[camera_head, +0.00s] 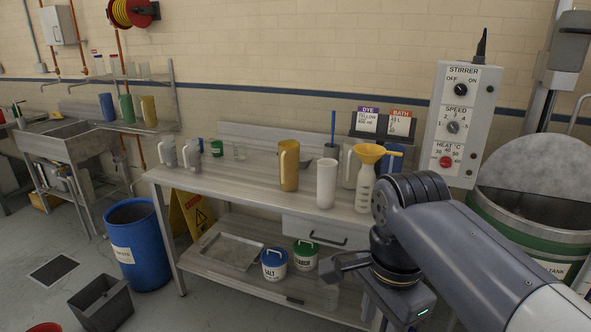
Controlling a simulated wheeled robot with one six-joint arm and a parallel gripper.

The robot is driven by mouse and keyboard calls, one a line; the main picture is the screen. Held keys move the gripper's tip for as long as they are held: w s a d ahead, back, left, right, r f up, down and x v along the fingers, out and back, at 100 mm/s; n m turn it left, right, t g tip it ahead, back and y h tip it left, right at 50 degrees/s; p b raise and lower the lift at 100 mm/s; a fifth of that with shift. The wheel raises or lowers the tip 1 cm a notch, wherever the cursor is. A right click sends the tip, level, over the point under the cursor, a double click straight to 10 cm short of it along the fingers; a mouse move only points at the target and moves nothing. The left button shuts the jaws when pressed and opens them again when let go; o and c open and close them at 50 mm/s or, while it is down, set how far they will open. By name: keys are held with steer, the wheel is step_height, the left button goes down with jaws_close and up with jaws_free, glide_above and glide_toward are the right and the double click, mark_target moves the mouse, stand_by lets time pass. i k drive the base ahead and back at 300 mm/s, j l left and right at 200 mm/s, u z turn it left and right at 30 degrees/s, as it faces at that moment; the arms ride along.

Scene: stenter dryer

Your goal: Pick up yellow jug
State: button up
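A yellow jug (289,168) with a handle on its left side stands upright on the metal workbench (235,182). A second yellow vessel (149,111) stands on the wall shelf at the left, beside a green one (126,108) and a blue one (106,107). My gripper (332,268) is low in front of the workbench, right of and below the jug on the bench and well apart from it. Its fingers point left, look spread apart and hold nothing that I can see.
Right of the jug stand a white cylinder (326,184) and a white bottle with a yellow funnel (368,153). Grey jugs (192,154) stand at the bench's left. Labelled tubs (274,264) sit on the lower shelf. A blue barrel (138,243) stands at left, a tank (535,215) at right.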

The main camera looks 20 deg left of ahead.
mark_target(289, 150)
steer(key=i+j+z, duration=0.1)
steer(key=i+j, duration=0.15)
steer(key=j, duration=0.2)
steer(key=i+j+z, duration=0.15)
steer(key=j, duration=0.3)
steer(key=i+j+z, duration=0.1)
steer(key=i+j, duration=0.2)
steer(key=j, duration=0.2)
steer(key=i+j+z, duration=0.1)
steer(key=j, duration=0.4)
steer(key=i+j+z, duration=0.15)
steer(key=j, duration=0.35)
steer(key=i+j+z, duration=0.1)
steer(key=j, duration=0.4)
steer(key=i+j+z, duration=0.1)
steer(key=i+j, duration=0.15)
steer(key=j, duration=0.3)
steer(key=i+j+z, duration=0.15)
steer(key=j, duration=0.4)
steer(key=k, duration=0.05)
